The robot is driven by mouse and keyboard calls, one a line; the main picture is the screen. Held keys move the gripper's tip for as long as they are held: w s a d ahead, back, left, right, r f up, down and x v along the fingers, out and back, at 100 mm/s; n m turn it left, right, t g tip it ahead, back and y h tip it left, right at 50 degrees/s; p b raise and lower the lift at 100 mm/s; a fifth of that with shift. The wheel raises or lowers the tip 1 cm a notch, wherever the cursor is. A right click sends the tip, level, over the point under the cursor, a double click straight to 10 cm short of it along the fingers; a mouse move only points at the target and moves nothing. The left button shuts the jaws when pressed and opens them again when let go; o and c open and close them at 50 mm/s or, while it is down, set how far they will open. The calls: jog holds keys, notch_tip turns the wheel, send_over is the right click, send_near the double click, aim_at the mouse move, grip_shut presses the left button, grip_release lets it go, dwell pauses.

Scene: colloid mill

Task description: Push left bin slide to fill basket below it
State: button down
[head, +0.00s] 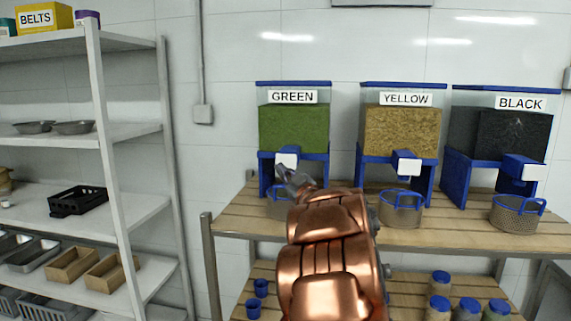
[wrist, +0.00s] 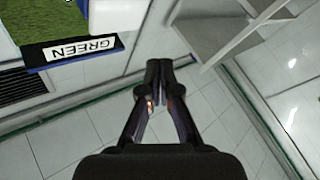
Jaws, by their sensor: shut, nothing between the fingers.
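The left bin (head: 293,130), labelled GREEN and full of green material, stands on a blue stand on the wooden table. Its white-faced slide (head: 287,158) sticks out at the front below the bin. The basket (head: 279,209) stands under it, largely hidden behind my copper arm. My gripper (head: 284,174) is shut and empty, and in the head view its tips appear just below the slide; I cannot tell if they touch. In the wrist view the shut fingers (wrist: 159,68) point at the floor area, with the GREEN bin (wrist: 82,48) at upper left.
The YELLOW bin (head: 400,132) and BLACK bin (head: 500,135) stand to the right, each with a basket below. A white shelf rack (head: 125,195) with trays and crates stands at the left. Several blue-lidded jars (head: 468,308) and blue cups (head: 261,288) sit on the lower shelf.

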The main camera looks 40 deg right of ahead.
jog(key=shift+a, duration=0.1)
dwell(0.6)
jog(key=s+a+f+m+g, duration=0.3)
jog(key=s+a+f+g, duration=0.35)
jog(key=a+f, duration=0.4)
jog(key=s+a+f+m+g, duration=0.3)
jog(key=s+a+f+g, duration=0.2)
jog(key=a+f+g, duration=0.5)
jog(key=s+a+f+n+g+y, duration=0.1)
jog(key=s+a+f+g+y, duration=0.1)
jog(key=s+a, duration=0.9)
jog(key=s+a+f+n+g+y, duration=0.2)
jog(key=s+a+f+g, duration=0.2)
jog(key=s+a, duration=0.7)
jog(key=s, duration=0.3)
jog(key=shift+s, duration=0.35)
jog(key=shift+a+f, duration=0.1)
jog(key=shift+a, duration=0.1)
